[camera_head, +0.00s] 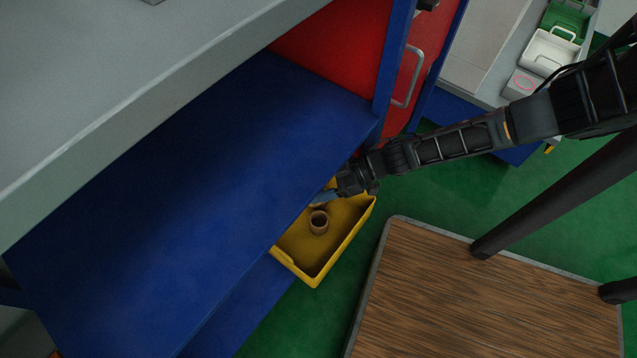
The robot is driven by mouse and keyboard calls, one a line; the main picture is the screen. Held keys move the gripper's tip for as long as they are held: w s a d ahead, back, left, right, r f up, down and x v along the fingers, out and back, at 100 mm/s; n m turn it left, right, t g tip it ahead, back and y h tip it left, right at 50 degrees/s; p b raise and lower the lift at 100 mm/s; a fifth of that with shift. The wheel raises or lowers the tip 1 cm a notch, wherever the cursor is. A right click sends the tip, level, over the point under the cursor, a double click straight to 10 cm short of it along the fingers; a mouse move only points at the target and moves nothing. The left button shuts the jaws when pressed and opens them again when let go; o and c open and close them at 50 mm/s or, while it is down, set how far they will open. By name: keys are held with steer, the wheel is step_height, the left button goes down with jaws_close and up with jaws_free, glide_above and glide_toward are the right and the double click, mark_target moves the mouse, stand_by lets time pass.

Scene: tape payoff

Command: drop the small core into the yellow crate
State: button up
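The yellow crate (345,247) is on the low level beside the blue shelf, its left part hidden by the shelf edge. The small core (319,223), a short brown ring with an open top, shows upright within the crate's outline and appears to stand on its floor. My gripper (325,199) reaches in from the right, over the crate's far end. It is just above the core in the picture, with a small gap between them. Its fingers are small and dark, and I cannot tell whether they are open or shut.
The blue shelf (220,150) borders the crate on the left, below a grey worktop (120,75). A red panel (335,45) and a red door with a handle (408,80) stand behind. Green floor (450,190) is clear right of the crate. A grey bench (480,40) holds boxes.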

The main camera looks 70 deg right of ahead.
step_height(320, 180, down, 4)
steer(key=b, duration=0.3)
steer(key=o, duration=1.1)
